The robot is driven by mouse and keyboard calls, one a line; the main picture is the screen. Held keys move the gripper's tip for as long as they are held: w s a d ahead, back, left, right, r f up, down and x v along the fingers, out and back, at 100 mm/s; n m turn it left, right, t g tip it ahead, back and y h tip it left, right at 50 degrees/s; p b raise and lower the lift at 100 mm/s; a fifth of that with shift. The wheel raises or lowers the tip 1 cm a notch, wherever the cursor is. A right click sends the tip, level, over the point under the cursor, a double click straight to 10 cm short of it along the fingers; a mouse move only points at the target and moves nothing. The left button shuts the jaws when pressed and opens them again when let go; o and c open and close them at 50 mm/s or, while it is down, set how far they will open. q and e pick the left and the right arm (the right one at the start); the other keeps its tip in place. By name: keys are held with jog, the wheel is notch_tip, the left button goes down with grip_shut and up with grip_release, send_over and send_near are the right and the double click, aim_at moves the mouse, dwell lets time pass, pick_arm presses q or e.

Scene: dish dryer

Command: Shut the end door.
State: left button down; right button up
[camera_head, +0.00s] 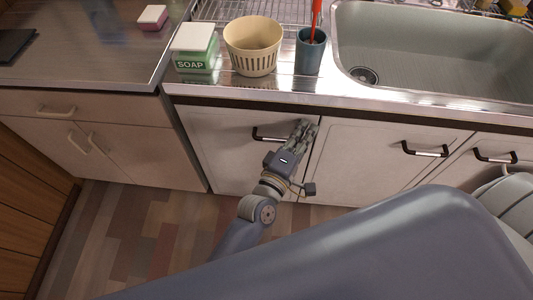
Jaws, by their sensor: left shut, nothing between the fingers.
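The end door (225,140) is the leftmost white door under the sink counter, with a dark bar handle on its upper right part. It looks flush or almost flush with the cabinet front; I cannot tell whether a small gap is left. My left gripper (304,127) is shut and empty. Its fingers are at the door's upper right, just right of the handle (266,137), and hide part of that corner. I cannot tell if they touch the door. My right gripper is out of view.
The neighbouring doors (375,150) look shut, with handles sticking out. A soap box (195,50), a beige basket (252,45) and a blue cup (309,52) stand on the counter above, left of the sink (430,50). The wooden floor (130,235) at lower left is clear.

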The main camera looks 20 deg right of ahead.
pick_arm(q)
jog(key=v, duration=1.2)
jog(key=s+a+f+m+g+y+p, duration=0.1)
jog(key=a+f+m+g+y+p, duration=0.2)
jog(key=a+f, duration=0.7)
jog(key=a+f+m+g+y+p, duration=0.15)
jog(key=a+f+y+p, duration=0.4)
jog(key=f, duration=0.85)
jog(key=s+a+f+m+g+y+p, duration=0.35)
jog(key=s+a+f, duration=0.65)
jog(key=a, duration=0.4)
jog(key=s+a+f+m+g+y+p, duration=0.1)
jog(key=s+a, duration=0.3)
jog(key=s, duration=0.4)
jog(key=s+a+f+m+g+p, duration=0.1)
jog(key=s+a, duration=0.3)
jog(key=s, duration=0.4)
jog(key=shift+a+f+m+g+y+p, duration=0.3)
jog(key=shift+a+g+y, duration=0.1)
jog(key=shift+g, duration=0.1)
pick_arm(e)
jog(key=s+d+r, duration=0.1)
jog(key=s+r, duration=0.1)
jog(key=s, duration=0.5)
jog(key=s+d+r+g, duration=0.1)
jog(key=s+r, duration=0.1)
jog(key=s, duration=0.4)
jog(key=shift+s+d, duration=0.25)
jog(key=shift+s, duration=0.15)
